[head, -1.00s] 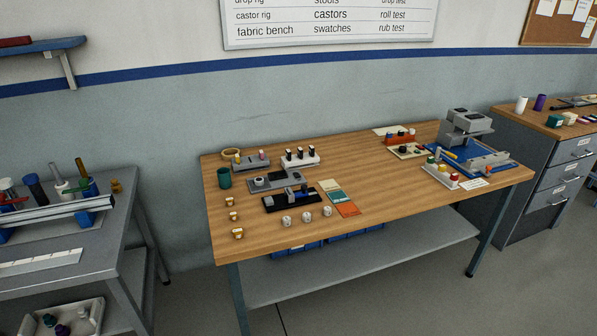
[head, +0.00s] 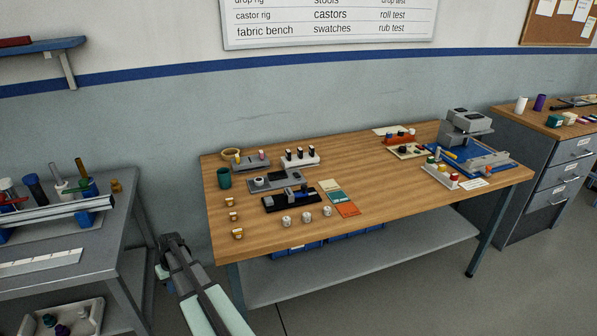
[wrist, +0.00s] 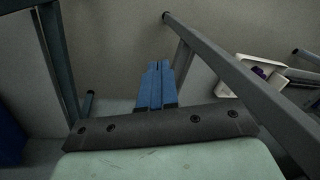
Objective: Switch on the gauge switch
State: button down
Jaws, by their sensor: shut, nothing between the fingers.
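I cannot tell for certain which part is the gauge switch. A grey control panel (head: 446,177) with red, white and other coloured buttons stands at the right of the wooden table (head: 380,200). A pale board (head: 408,152) with small dark parts lies behind it. Both are too small to read. My gripper shows in the wrist view with its blue fingers (wrist: 155,85) together and empty. In the head view my arm rises from the bottom, left of the wooden table, far from the panel. The fingertips are not clear there.
A blue-based press rig (head: 467,135) stands beside the panel. Black and grey fixtures (head: 291,201), small cylinders and swatches crowd the table's left half. The table's middle is clear. A grey bench (head: 70,250) stands left; its leg (wrist: 225,70) is close in the wrist view.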

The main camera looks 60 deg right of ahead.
jog(key=w+d+r+t, duration=0.1)
jog(key=d+r, duration=0.8)
jog(key=d, duration=0.1)
jog(key=w+d+r+m+t+h, duration=0.1)
jog(key=d+r, duration=0.8)
jog(key=d, duration=0.1)
jog(key=w+d+r+t+h, duration=0.1)
jog(key=w+d+r+t, duration=0.1)
jog(key=d+r, duration=0.8)
jog(key=shift+d+m, duration=0.2)
jog(key=shift+m, duration=0.2)
jog(key=s+d+r+h, duration=0.1)
jog(key=s+d+r, duration=0.25)
jog(key=d, duration=0.25)
notch_tip(320, 180, up, 5)
jog(key=m+g, duration=0.3)
jog(key=g, duration=0.1)
send_over(298, 176)
jog(key=s+a, duration=0.1)
jog(key=s, duration=0.1)
jog(key=shift+w+a+r+h, duration=0.1)
jog(key=shift+a+r+h, duration=0.15)
jog(key=shift+h, duration=0.15)
jog(key=shift+f+t, duration=0.15)
jog(key=shift+t, duration=0.15)
jog(key=x, duration=1.2)
jog(key=shift+s+a+f, duration=0.1)
jog(key=shift+s+a, duration=0.15)
jog(key=shift+s+f, duration=0.1)
jog(key=shift+f, duration=0.7)
